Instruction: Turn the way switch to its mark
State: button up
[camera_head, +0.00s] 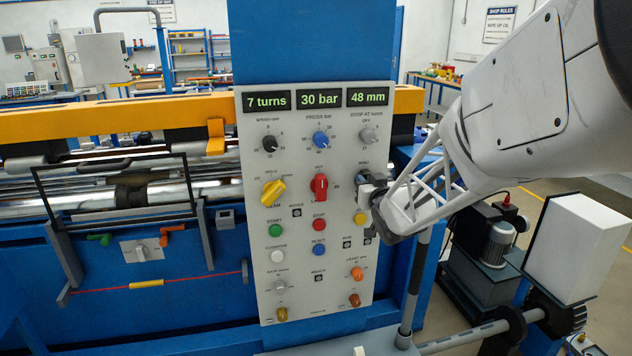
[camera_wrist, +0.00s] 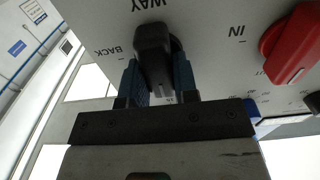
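The way switch (camera_wrist: 154,50) is a black lever knob on the grey panel, under the upside-down word WAY in the wrist view. A word BACK with a small tick stands to its left there. My gripper (camera_wrist: 158,82) has one blue-grey finger on each side of the knob, close against it, and looks shut on it. The lever points roughly straight down the wrist picture, toward my gripper. In the head view my gripper (camera_head: 372,192) is at the panel's right edge and hides most of the switch. Any other marks around the switch are hidden.
A red knob (camera_wrist: 292,45) is close by the way switch; in the head view the red knob (camera_head: 319,187) is to its left. A yellow button (camera_head: 360,219) lies just below my gripper. Displays (camera_head: 319,99) read 7 turns, 30 bar, 48 mm.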

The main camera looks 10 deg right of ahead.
jog(key=shift+c, duration=0.7)
jog(key=shift+m, duration=0.4)
jog(key=m, duration=0.3)
jog(key=shift+d, duration=0.15)
jog(key=m, duration=0.4)
jog(key=shift+d+f+m, duration=0.1)
jog(key=shift+m, duration=0.3)
jog(key=m, duration=0.4)
jog(key=shift+d+f+m, duration=0.1)
jog(key=shift+m, duration=0.2)
jog(key=m, duration=0.4)
jog(key=shift+f+m, duration=0.15)
jog(key=shift+m, duration=0.25)
